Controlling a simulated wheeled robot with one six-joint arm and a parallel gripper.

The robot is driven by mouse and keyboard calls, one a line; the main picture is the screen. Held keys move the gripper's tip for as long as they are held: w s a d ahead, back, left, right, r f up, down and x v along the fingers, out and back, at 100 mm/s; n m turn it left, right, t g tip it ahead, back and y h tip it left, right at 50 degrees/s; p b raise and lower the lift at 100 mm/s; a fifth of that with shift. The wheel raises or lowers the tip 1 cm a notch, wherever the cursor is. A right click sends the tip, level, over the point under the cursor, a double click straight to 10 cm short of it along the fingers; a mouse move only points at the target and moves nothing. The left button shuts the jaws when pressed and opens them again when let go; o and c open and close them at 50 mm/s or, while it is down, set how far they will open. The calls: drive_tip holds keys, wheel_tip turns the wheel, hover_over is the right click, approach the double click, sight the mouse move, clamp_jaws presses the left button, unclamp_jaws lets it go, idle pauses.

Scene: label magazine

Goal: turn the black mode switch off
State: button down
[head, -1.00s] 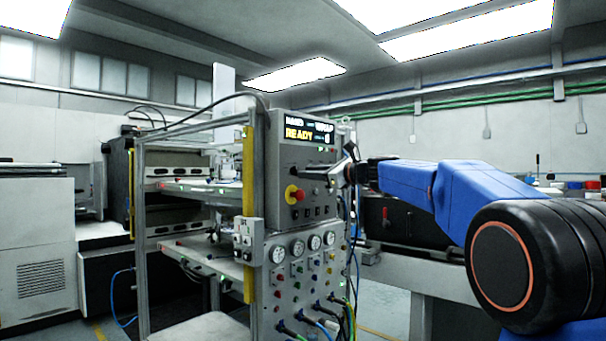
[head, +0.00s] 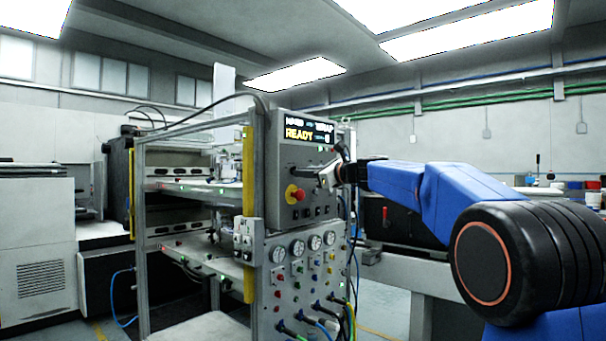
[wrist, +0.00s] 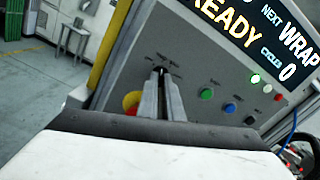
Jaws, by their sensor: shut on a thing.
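The black mode switch (wrist: 159,69) is a small dark knob on the grey control panel, mostly covered by my fingers. My gripper (wrist: 161,78) is shut on it, with one finger on each side, in the wrist view. In the head view my gripper (head: 322,178) reaches the panel front from the right, under the lit READY display (head: 309,133). There the switch cannot be made out clearly. The switch's setting cannot be read, since the labels around it are too small.
A red emergency stop on a yellow base (head: 294,194) sits close to my gripper; it is partly behind a finger in the wrist view (wrist: 131,101). Green (wrist: 207,94), blue (wrist: 230,107) and dark buttons are beside the switch. Gauges and hoses fill the lower panel.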

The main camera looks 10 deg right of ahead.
drive_tip(key=shift+w+n, duration=0.1)
drive_tip(key=shift+n, duration=4.5)
drive_tip(key=c, duration=1.9)
unclamp_jaws()
drive_tip(key=shift+d, duration=0.1)
drive_tip(key=shift+r, duration=0.1)
drive_tip(key=v, duration=1.7)
drive_tip(key=shift+s+d, duration=0.1)
drive_tip(key=shift+s, duration=0.1)
